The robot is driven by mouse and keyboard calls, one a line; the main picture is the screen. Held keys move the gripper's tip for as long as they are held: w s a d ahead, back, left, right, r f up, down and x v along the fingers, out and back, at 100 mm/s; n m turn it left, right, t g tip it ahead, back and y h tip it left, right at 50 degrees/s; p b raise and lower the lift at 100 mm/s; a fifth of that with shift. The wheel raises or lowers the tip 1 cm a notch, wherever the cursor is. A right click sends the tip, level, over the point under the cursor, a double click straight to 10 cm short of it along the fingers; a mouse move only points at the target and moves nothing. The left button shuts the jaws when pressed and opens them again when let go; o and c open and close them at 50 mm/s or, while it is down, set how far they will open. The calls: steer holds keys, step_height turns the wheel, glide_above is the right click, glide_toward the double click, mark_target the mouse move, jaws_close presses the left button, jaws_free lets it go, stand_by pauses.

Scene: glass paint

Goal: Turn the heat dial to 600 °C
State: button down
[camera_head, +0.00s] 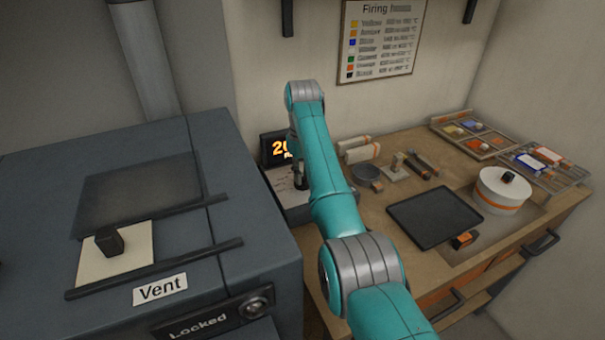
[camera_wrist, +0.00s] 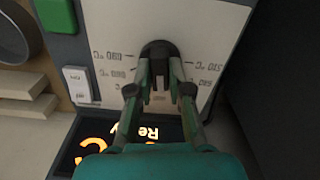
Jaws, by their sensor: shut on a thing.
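The heat dial (camera_wrist: 158,47) is a black knob on the pale face of a control box (camera_wrist: 205,28). Temperature marks in °C lie around it, upside down in the wrist view and too blurred to read surely. My gripper (camera_wrist: 160,68) is shut on the dial, with a finger on each side. The dial's pointer is hidden, so its setting cannot be told. In the head view my gripper (camera_head: 300,178) is over the box (camera_head: 290,208), and my arm covers part of it. A display (camera_head: 279,148) behind shows orange digits beginning with 20.
A white rocker switch (camera_wrist: 77,85) sits beside the dial. The dark kiln (camera_head: 240,240) with a Vent label and a Locked sign stands left. The bench holds a black tray (camera_head: 435,218), a round white pot (camera_head: 502,190) and paint trays (camera_head: 540,165). A firing chart (camera_head: 380,40) hangs behind.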

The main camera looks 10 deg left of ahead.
steer(key=shift+m, duration=0.8)
steer(key=c, duration=1.1)
jaws_free()
step_height(320, 180, up, 8)
steer(key=shift+f, duration=0.25)
